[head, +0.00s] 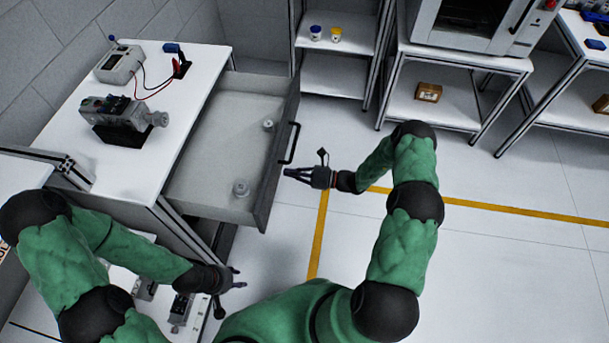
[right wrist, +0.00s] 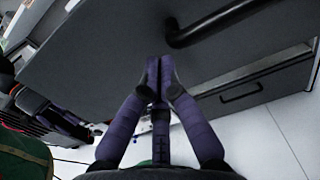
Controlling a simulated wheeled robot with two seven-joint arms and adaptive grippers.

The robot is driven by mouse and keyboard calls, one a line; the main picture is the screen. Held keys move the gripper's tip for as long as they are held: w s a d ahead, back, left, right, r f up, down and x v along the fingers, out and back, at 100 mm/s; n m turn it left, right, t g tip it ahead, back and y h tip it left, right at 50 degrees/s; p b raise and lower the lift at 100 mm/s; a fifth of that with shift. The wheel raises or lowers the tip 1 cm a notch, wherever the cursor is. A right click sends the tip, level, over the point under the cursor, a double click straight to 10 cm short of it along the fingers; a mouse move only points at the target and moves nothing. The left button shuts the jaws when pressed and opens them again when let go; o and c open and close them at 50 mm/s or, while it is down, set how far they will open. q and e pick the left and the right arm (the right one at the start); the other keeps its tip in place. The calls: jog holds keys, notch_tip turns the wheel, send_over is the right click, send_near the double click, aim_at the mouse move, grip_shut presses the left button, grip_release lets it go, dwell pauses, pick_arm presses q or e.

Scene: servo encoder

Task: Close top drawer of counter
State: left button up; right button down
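The top drawer (head: 220,150) of the counter (head: 150,62) is pulled far out. Two small pale round objects lie inside it. Its dark front panel (right wrist: 95,60) fills much of the right wrist view. Its black bar handle (head: 290,143) also shows in the right wrist view (right wrist: 215,24). My right gripper (head: 289,173) is just outside the front panel, near the handle's lower end in the head view. In the right wrist view (right wrist: 154,65) its fingertips are together, with nothing visible between them. My left gripper (head: 239,277) is open and empty, below the drawer in the picture.
A power supply (head: 120,65) and a servo device (head: 122,112) stand on the counter top. A lower drawer handle (right wrist: 241,93) shows in the right wrist view. A shelf (head: 335,72) with small jars stands behind. The floor right of the drawer is clear.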

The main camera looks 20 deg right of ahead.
aim_at(277, 171)
jog(key=shift+x, duration=1)
jog(key=shift+w+a, duration=0.3)
jog(key=shift+a, duration=0.2)
jog(key=b+x, duration=0.3)
jog(key=x, duration=1.1)
jog(key=shift+s+f, duration=0.1)
jog(key=b+x, duration=0.5)
jog(key=x, duration=0.9)
jog(key=shift+d, duration=0.1)
jog(key=shift+w+a, duration=0.4)
jog(key=shift+w, duration=0.05)
jog(key=shift+w+r, duration=0.1)
jog(key=shift+r, duration=0.2)
